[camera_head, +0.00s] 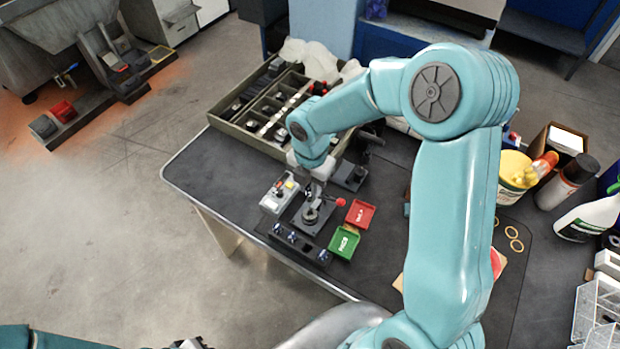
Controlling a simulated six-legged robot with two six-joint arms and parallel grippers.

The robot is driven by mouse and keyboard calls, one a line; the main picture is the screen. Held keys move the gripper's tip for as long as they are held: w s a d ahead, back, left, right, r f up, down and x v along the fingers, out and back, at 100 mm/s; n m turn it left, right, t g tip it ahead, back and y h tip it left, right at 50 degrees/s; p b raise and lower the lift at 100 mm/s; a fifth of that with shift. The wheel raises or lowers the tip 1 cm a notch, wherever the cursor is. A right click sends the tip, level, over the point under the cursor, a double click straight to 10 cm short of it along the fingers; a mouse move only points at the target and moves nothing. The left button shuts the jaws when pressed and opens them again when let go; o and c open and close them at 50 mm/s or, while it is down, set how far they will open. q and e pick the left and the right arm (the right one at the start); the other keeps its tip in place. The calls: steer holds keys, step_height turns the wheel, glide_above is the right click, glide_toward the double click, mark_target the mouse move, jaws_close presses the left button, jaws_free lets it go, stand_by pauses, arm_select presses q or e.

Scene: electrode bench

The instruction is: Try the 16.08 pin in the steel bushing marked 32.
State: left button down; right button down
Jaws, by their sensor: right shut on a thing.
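My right gripper (316,186) points down over a dark fixture (312,214) near the table's front edge. It is shut on a small pin, mostly hidden by the fingers; its marking cannot be read. A round steel bushing (311,213) sits in the fixture, just below the gripper; its mark is too small to read. I cannot tell whether the pin touches the bushing. A dark pin block (300,245) with several small pieces lies in front of the fixture. My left gripper (190,343) shows only partly at the bottom edge, away from the table; its jaws are unclear.
A red tray (360,213) and a green tray (343,243) lie right of the fixture. A compartmented crate (262,112) is behind. A yellow tub (513,176) and bottles stand right. The table's left part is clear.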

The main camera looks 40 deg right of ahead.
mark_target(311, 200)
steer(key=shift+s+f+b, duration=0.25)
steer(key=shift+f+b, duration=0.1)
steer(key=shift+b, duration=0.05)
step_height(311, 200, down, 4)
steer(key=b, duration=0.3)
steer(key=shift+a+r, duration=0.1)
steer(key=shift+r, duration=0.05)
steer(key=shift+f+b, duration=0.25)
steer(key=shift+b, duration=0.05)
steer(key=shift+w, duration=0.1)
stand_by(0.4)
steer(key=shift+f+b, duration=0.35)
steer(key=shift+f, duration=0.4)
stand_by(0.4)
